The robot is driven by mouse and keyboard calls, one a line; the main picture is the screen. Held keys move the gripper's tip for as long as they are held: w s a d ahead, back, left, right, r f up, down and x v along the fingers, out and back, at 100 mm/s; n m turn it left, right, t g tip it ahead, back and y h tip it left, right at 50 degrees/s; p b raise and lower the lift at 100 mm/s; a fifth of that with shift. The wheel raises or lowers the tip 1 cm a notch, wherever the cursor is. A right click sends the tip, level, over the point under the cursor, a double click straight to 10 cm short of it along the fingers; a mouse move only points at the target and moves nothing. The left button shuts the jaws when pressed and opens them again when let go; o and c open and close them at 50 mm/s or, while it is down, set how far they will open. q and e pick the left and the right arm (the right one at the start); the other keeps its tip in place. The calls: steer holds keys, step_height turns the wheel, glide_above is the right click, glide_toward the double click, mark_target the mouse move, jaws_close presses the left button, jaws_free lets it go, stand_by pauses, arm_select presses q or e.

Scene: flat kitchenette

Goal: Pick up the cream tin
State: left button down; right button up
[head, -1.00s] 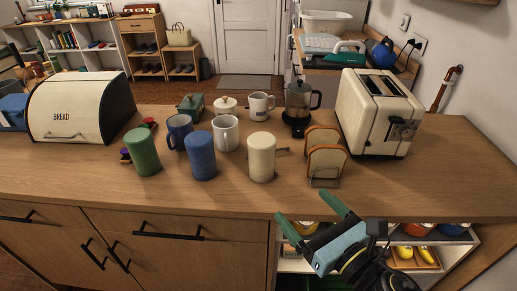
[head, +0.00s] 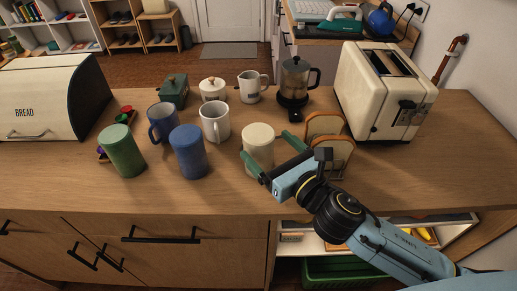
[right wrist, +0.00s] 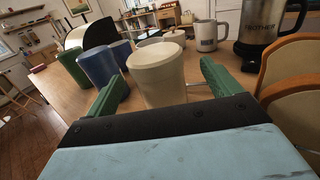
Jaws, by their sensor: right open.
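The cream tin (head: 258,143) stands upright on the wooden counter, right of the blue tin (head: 188,152) and the green tin (head: 122,151). My right gripper (head: 268,158) is open at the tin's near side, with its green fingers spread to the left and right of it. In the right wrist view the cream tin (right wrist: 157,76) stands between and beyond the two fingertips (right wrist: 157,85). I cannot tell whether the fingers touch it. My left gripper is not in view.
A toast rack (head: 325,145) with bread stands close right of my right gripper, before the toaster (head: 380,95). A white mug (head: 215,122), a sugar pot (head: 213,89) and a coffee pot (head: 294,80) stand behind. The front counter strip is clear.

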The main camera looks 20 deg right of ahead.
mark_target(255, 134)
steer(key=shift+x, duration=1)
steer(key=x, duration=0.3)
steer(key=shift+w+a+r, duration=0.1)
steer(key=shift+a+r, duration=0.15)
steer(key=shift+a, duration=0.1)
steer(key=shift+w, duration=0.15)
steer(key=shift+c, duration=0.6)
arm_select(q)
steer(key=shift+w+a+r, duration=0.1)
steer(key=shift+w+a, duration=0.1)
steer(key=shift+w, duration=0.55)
arm_select(e)
steer(key=c, duration=1.2)
